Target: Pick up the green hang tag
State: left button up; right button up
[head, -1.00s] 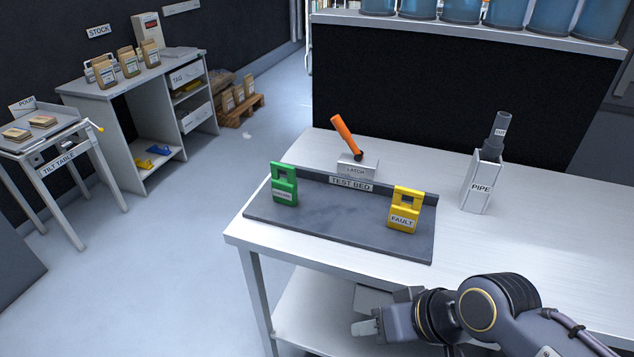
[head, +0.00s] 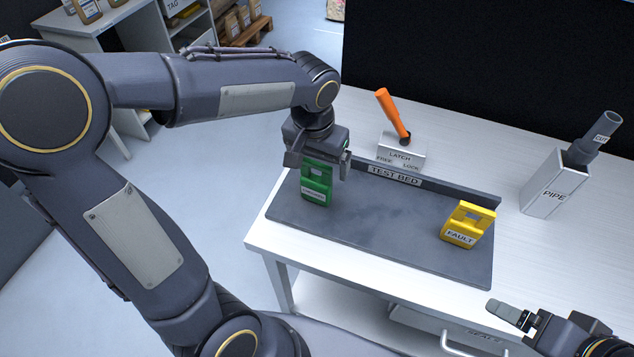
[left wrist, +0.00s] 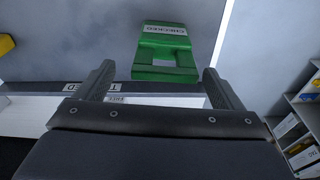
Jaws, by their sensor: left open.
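The green hang tag (head: 316,186) stands upright at the left end of the dark test bed (head: 370,235). It has a white label on its lower part and a window opening near its top. My left gripper (head: 318,163) is open at the top of the tag, and its body hides part of the tag's upper edge. In the left wrist view the green tag (left wrist: 163,48) lies ahead of and between the two spread fingers (left wrist: 158,88); I cannot tell whether they touch it. My right gripper (head: 507,312) shows at the lower right, away from the tag; its jaws are unclear.
A yellow FAULT tag (head: 467,226) stands at the bed's right end. The latch block (head: 401,152) with an orange lever (head: 392,112) stands behind the bed. A PIPE holder (head: 556,183) is at the right. The bed's middle is clear.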

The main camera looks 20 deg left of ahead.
aim_at(317, 177)
pick_arm(q)
jog(key=f, duration=0.6)
jog(key=shift+w+a, duration=0.2)
jog(key=shift+a, duration=0.05)
jog(key=c, duration=1.1)
